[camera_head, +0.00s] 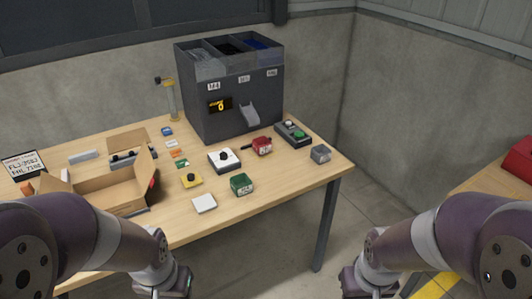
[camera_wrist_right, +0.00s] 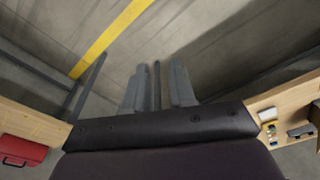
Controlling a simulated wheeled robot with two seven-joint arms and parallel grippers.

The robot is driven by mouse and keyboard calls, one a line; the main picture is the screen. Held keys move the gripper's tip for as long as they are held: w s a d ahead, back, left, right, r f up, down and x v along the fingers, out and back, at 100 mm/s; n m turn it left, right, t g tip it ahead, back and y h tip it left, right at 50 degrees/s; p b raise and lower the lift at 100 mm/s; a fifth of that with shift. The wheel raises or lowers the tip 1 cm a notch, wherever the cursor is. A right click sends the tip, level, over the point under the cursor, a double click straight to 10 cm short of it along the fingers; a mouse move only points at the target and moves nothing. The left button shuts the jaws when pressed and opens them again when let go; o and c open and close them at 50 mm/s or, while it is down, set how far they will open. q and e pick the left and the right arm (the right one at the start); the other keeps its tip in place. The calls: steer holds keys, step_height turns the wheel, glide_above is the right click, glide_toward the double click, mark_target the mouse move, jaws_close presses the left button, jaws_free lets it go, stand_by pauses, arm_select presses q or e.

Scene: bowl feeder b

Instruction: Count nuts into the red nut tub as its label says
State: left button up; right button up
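The red nut tub (camera_head: 262,146) stands on the wooden table in front of the dark feeder (camera_head: 238,93); its label is too small to read and its inside is unclear. The feeder has open-topped bins, a lit orange display (camera_head: 220,105) and a grey chute (camera_head: 250,114). My left gripper (camera_head: 165,288) is at the bottom edge, short of the table, its fingers cut off. My right gripper (camera_head: 365,288) is also low, right of the table. In the right wrist view, its fingers (camera_wrist_right: 158,88) stand apart with nothing held, above the floor.
An open cardboard box (camera_head: 115,188) fills the table's left. A red case (camera_head: 520,160) lies far right.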

jaws_close()
stand_by(1.4)
